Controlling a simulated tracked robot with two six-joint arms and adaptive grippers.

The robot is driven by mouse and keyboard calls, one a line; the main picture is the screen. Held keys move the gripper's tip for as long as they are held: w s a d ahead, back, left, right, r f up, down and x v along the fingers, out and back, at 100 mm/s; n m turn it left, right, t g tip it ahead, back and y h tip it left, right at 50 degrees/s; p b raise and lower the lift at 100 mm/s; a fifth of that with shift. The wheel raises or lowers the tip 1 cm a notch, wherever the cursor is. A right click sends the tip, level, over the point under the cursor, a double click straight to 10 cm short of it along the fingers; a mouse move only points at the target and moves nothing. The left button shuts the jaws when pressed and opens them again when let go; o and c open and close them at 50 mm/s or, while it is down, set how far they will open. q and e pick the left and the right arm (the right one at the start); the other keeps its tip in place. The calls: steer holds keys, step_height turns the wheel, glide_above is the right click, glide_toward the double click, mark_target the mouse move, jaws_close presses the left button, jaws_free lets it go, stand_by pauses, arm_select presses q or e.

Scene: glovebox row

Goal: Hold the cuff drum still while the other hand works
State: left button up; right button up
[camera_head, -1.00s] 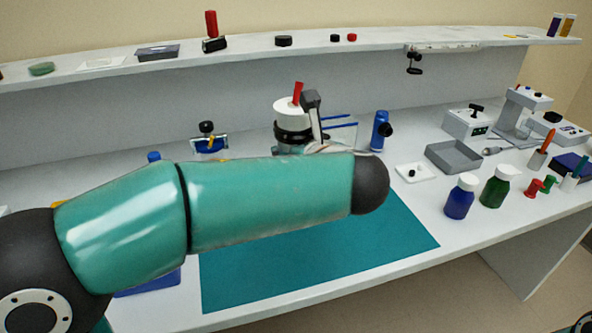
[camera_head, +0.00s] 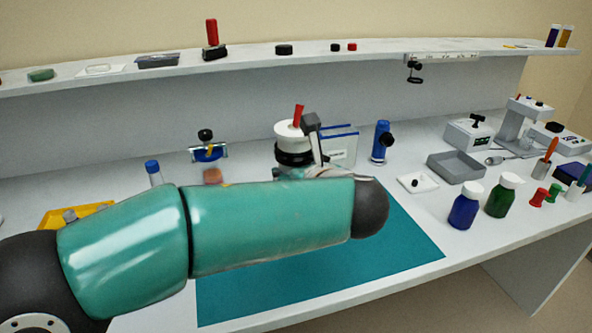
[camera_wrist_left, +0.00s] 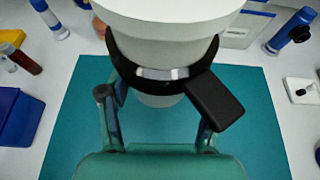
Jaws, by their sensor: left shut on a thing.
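The cuff drum (camera_head: 292,140) is a white cylinder with a black band around it and a red strip standing on top. It stands upright at the far side of the teal mat. In the left wrist view the drum (camera_wrist_left: 165,30) fills the top centre, with the black band around its lower part. My left gripper (camera_wrist_left: 160,95) is shut on the drum, one finger on each side. In the head view my forearm hides the drum's base and most of the gripper (camera_head: 313,145). My right gripper is not in view.
The teal mat (camera_head: 385,245) is largely clear in front. A blue bottle (camera_head: 465,208) and a green bottle (camera_head: 502,197) stand to the right, near a grey tray (camera_head: 456,167). A blue upright tool (camera_head: 380,140) stands right of the drum. A shelf (camera_head: 380,50) runs above.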

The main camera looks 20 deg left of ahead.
arm_select(q)
steer(key=shift+f+b, duration=4.2)
steer(key=shift+f, duration=2.05)
steer(key=shift+f+b, duration=1)
steer(key=shift+f, duration=0.45)
steer(key=o, duration=1.3)
